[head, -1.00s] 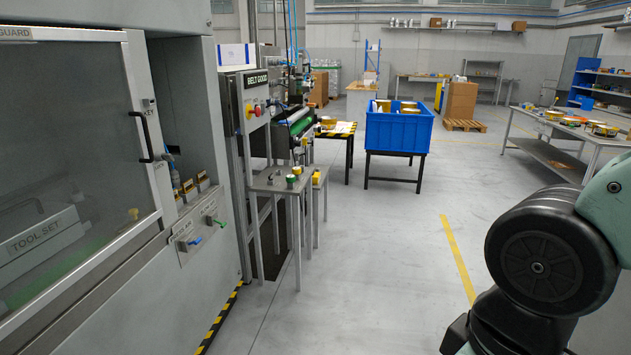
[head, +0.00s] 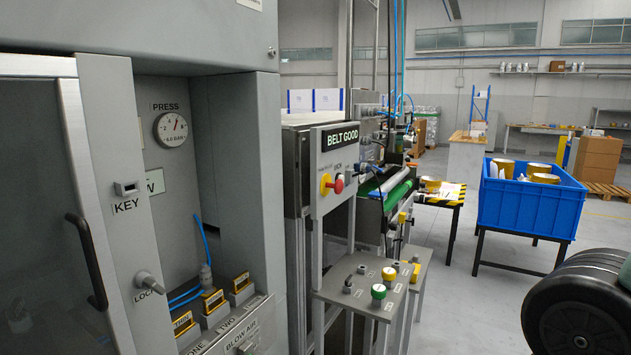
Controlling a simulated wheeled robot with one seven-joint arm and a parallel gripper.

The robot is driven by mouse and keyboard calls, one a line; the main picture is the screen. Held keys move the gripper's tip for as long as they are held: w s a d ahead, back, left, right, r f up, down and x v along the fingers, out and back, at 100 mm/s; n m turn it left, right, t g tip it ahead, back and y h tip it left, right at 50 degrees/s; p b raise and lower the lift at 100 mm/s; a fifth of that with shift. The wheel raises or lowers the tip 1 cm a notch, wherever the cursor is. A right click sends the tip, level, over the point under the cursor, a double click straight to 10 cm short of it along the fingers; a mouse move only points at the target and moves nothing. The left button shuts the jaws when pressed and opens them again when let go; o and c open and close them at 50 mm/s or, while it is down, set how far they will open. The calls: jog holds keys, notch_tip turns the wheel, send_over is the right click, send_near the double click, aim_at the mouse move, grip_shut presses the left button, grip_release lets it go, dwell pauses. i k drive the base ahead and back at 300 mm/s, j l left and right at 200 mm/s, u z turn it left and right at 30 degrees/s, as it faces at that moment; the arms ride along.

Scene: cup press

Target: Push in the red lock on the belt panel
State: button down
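Nothing touches the red lock. My gripper is out of view; only a dark part of my arm shows at the lower right, well apart from the panel.
A grey button table (head: 353,301) with green and yellow buttons stands below the panel. The grey press cabinet (head: 237,150) with a door handle (head: 88,262) fills the left. A blue crate (head: 528,208) stands on a table at right. Clear floor lies between the button table and the crate.

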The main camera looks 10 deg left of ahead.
aim_at(338, 187)
jog(key=i+u, duration=0.25)
jog(key=i, duration=0.9)
jog(key=u, duration=0.2)
